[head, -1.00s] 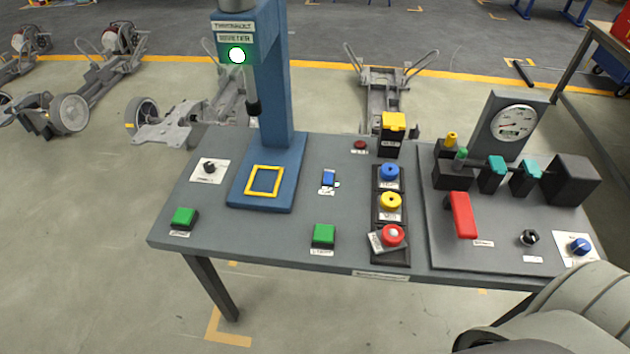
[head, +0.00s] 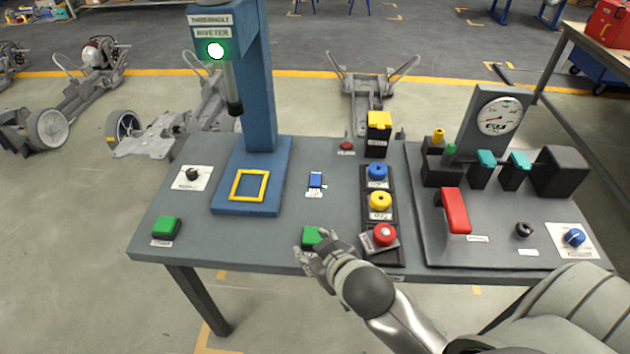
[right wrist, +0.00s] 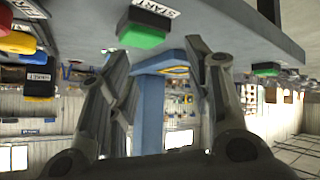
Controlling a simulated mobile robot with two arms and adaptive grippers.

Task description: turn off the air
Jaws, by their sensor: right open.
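The air panel (head: 480,250) is the raised grey plate at the table's right. It carries a round pressure gauge (head: 500,116), a red lever (head: 455,210), two teal handles (head: 483,165) on a dark pipe line, a black knob (head: 524,230) and a blue knob (head: 574,237). Its small labels are too blurred to read. My right gripper (head: 309,251) is open and empty at the table's front edge, left of the panel, close to a green button (head: 312,235) and partly covering it. The right wrist view shows its spread fingers (right wrist: 160,62). My left gripper is not in view.
Left of the panel is a column with blue, yellow (head: 380,201) and red (head: 385,235) buttons. A yellow-topped box (head: 378,130) stands behind them. The blue riveter (head: 262,100) rises at the table's left. Another green button (head: 166,227) sits at front left.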

